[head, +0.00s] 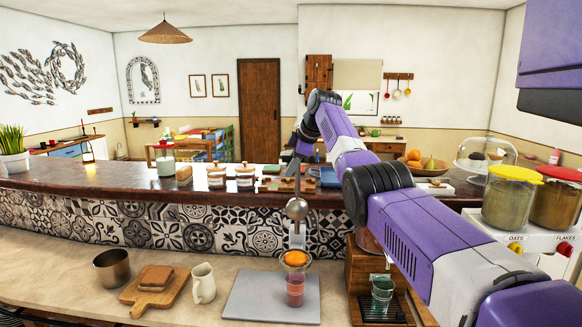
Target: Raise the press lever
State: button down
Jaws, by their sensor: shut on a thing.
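A juice press stands on a grey mat (250,297) on the near counter. Its rounded metal press head (297,208) is raised well above an orange half (295,258) in the press bowl. The press lever (298,184) is thin and mostly hidden near my gripper. A glass (295,290) with reddish content stands below the bowl. My gripper (294,174) is small and partly hidden at the end of my purple arm, just above the press head. It is shut on the lever, though the fingers are hard to make out.
Left of the mat are a white jug (203,283), a wooden board (140,299) and a metal cup (112,268). A wooden machine (364,262) with a glass (382,293) stands close on the right. A tiled raised counter (110,218) runs behind.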

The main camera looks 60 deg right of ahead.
jog(key=shift+s+d+f, duration=0.3)
jog(key=shift+s+f, duration=0.3)
jog(key=shift+f, duration=0.2)
jog(key=c, duration=1.2)
grip_release()
jog(key=shift+r, duration=0.3)
jog(key=b+v, duration=0.2)
jog(key=v, duration=0.5)
jog(key=shift+r+b, duration=0.3)
jog(key=shift+a, duration=0.1)
